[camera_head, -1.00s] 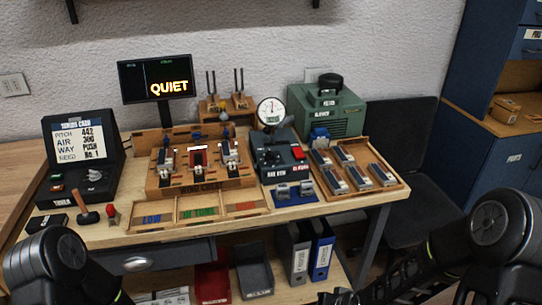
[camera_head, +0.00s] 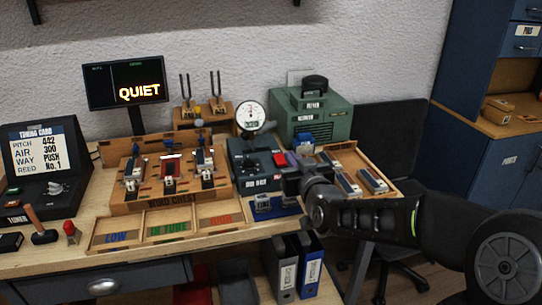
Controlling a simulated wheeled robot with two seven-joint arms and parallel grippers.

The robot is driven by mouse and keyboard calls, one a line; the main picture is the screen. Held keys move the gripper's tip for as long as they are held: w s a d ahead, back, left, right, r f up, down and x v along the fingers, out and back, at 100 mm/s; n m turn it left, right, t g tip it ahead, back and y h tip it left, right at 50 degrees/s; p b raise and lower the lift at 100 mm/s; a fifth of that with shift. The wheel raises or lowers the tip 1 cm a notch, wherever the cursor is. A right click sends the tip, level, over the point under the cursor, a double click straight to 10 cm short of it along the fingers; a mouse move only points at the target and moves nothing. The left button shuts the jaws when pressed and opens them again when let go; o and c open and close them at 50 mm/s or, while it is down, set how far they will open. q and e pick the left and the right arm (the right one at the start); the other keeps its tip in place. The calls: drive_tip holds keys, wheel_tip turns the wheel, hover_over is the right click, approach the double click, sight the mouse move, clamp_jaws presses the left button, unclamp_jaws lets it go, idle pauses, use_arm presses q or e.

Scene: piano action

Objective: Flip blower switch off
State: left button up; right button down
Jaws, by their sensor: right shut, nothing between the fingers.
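The green blower box (camera_head: 322,122) with a black handle on top stands at the back right of the bench. A small blue part (camera_head: 303,142) shows at its front; I cannot make out a switch or its position. My right gripper (camera_head: 287,172) is shut and empty. It reaches in from the right, in front of the blower, over the right side of the dark box with the red button (camera_head: 280,158). It hides part of that box and of the wooden tray. My left gripper is not in view.
A round gauge (camera_head: 250,117) stands behind the dark box. The wooden tray (camera_head: 385,172) with metal-and-blue blocks lies right of my gripper. The wooden rack (camera_head: 160,205) fills the bench middle. The screen (camera_head: 125,82) reads QUIET.

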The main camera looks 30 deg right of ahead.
drive_tip(key=shift+f, duration=0.1)
drive_tip(key=p, duration=0.1)
hover_over(280, 162)
drive_tip(key=shift+s+a+f, duration=0.15)
drive_tip(key=shift+s+f, duration=0.1)
drive_tip(key=shift+f, duration=0.35)
drive_tip(key=f, duration=0.2)
drive_tip(key=shift+w+f, duration=0.2)
drive_tip(key=shift+f, duration=0.1)
drive_tip(key=shift+w+f, duration=0.1)
drive_tip(key=shift+f, duration=0.6)
